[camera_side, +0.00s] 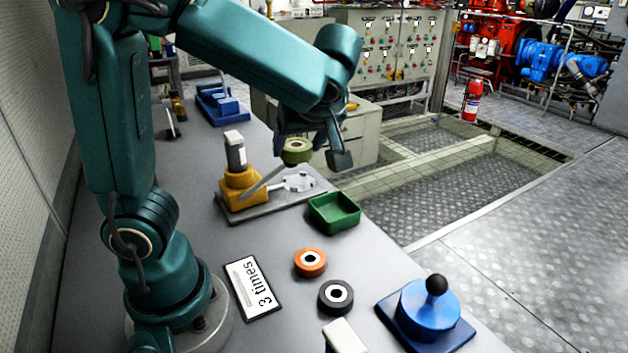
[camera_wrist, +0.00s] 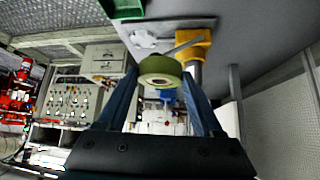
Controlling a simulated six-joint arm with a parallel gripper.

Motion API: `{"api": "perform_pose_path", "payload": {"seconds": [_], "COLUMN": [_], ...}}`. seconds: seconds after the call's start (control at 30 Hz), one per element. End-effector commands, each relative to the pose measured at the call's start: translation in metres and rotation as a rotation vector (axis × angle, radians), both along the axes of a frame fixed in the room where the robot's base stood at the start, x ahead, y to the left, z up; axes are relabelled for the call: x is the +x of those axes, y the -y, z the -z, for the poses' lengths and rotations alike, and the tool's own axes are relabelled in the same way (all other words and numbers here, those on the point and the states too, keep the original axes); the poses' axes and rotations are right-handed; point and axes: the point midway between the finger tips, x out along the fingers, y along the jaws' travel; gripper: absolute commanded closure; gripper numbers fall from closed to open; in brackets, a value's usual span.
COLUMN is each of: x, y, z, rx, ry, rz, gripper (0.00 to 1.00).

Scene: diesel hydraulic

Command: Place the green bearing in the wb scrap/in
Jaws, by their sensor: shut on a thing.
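The green bearing (camera_side: 297,150) is an olive ring held in my gripper (camera_side: 312,155), raised above the bench. In the wrist view the bearing (camera_wrist: 160,71) sits between the two fingers of my gripper (camera_wrist: 161,75). A small green tray (camera_side: 334,212) stands on the bench at the right edge, below and to the right of the held bearing. Its corner shows at the top of the wrist view (camera_wrist: 122,8). No label on the tray can be read, so I cannot tell whether it is the scrap bin.
A yellow device (camera_side: 240,188) with a lever and grey plate stands just below the gripper. An orange bearing (camera_side: 310,262), a black bearing (camera_side: 335,297), a "3 times" sign (camera_side: 253,288) and a blue device with a black knob (camera_side: 430,308) lie nearer the front.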

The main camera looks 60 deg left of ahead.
Motion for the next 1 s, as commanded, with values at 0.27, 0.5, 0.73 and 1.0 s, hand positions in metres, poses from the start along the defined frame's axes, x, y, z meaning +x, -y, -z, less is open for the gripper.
{"api": "perform_pose_path", "payload": {"seconds": [0.27,0.5,0.73,1.0], "x": [-0.077,-0.148,-0.216,-0.273], "y": [-0.068,-0.092,-0.092,-0.077], "z": [0.047,0.072,0.087,0.098], "rx": [0.003,0.002,0.003,0.002], "ry": [-0.002,0.002,0.004,0.009], "rz": [-0.742,-1.228,-1.615,-1.891], "gripper": [1.00,1.00,1.00,1.00]}}
